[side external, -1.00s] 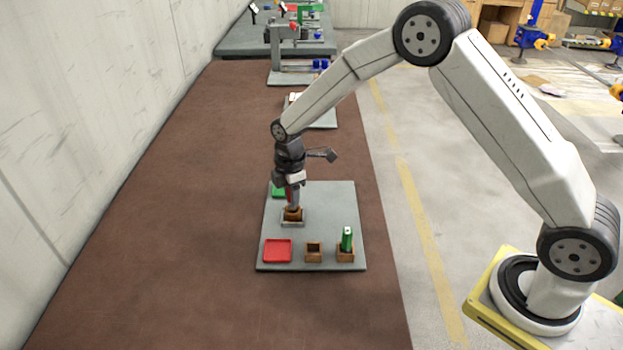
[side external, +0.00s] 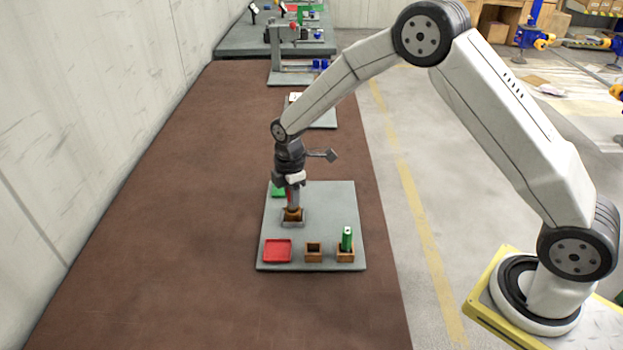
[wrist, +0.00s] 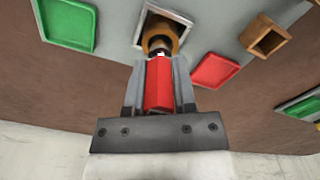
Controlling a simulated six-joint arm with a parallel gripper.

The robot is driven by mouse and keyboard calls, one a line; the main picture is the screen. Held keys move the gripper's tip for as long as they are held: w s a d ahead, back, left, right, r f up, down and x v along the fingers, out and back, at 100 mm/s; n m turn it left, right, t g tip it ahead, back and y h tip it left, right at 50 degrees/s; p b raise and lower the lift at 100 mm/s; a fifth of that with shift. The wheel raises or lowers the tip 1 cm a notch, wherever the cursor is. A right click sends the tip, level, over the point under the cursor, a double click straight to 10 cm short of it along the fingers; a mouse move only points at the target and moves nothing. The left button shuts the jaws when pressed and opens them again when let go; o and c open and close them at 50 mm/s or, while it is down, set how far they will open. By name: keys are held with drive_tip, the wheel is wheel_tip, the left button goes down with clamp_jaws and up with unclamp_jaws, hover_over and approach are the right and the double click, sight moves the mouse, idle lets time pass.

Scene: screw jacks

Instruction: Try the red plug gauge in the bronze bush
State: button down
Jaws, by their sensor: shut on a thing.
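My gripper (wrist: 160,80) is shut on the red plug gauge (wrist: 158,88), whose red body shows between the fingers in the wrist view. The gauge's narrow metal end points at the bronze bush (wrist: 172,33) and meets its opening there; how deep it sits inside I cannot tell. The bush is a brown-orange ring in a square grey holder (wrist: 141,28). In the side view my gripper (side external: 291,192) points straight down over the bush (side external: 292,215), close above it. The fingers hide most of the gauge.
The grey board (side external: 335,205) also carries a red tray (side external: 277,250), an empty wooden block (side external: 314,252) and a wooden block (side external: 345,255) holding a green gauge (side external: 347,237). A green tray (side external: 278,191) lies behind my gripper. The board's right middle is clear.

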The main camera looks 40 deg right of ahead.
drive_tip(key=shift+s, duration=0.1)
drive_tip(key=shift+r, duration=0.65)
drive_tip(key=shift+r, duration=2.05)
